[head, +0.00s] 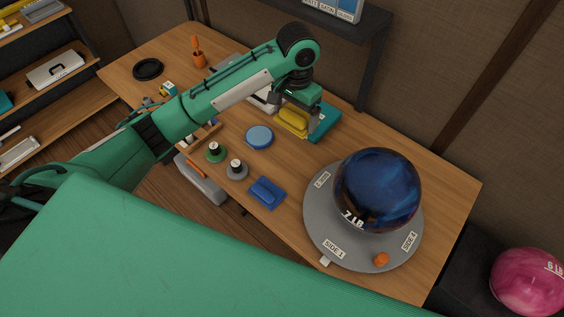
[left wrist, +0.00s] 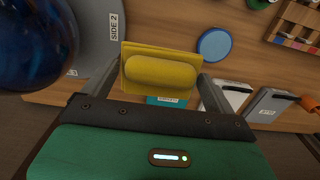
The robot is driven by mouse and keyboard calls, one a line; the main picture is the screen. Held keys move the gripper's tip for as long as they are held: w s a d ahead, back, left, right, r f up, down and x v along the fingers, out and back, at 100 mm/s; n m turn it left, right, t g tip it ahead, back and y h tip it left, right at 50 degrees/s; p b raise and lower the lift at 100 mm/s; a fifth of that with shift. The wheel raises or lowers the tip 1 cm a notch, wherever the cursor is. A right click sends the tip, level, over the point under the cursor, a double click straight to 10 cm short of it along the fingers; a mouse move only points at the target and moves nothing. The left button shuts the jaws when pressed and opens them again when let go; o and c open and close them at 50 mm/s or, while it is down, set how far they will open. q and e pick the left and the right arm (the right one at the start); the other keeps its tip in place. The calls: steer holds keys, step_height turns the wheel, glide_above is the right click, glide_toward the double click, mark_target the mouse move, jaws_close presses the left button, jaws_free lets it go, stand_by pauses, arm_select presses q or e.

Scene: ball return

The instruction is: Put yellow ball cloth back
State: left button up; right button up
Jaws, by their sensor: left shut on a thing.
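The yellow ball cloth (head: 291,121) is a flat yellow piece with a rounded raised grip on top; it fills the space between my fingers in the left wrist view (left wrist: 160,72). My left gripper (head: 308,122) is shut on it, with one finger at each end (left wrist: 158,88). The cloth is close to a teal flat item (head: 325,122), partly hidden behind it in the left wrist view (left wrist: 165,101). Whether the cloth touches the table or hangs just above it, I cannot tell. My right gripper is not in view.
A dark blue ball (head: 377,190) sits on a grey round plate (head: 315,225) at the right of the wooden table (head: 450,205). A blue disc (head: 259,136), a blue pad (head: 266,192) and two small knobbed pieces lie nearer. A dark shelf (head: 340,30) stands behind.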

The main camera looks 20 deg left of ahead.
arm_select(q)
steer(key=shift+a+f, duration=0.15)
steer(key=shift+f, duration=0.1)
steer(key=p, duration=0.2)
glide_above(291, 166)
step_height(291, 166, down, 14)
steer(key=shift+f, duration=0.25)
step_height(291, 166, down, 5)
steer(key=shift+f, duration=0.1)
steer(key=shift+f, duration=0.1)
steer(key=o, duration=0.6)
step_height(291, 166, up, 12)
steer(key=shift+r+b, duration=0.15)
steer(key=shift+b, duration=0.4)
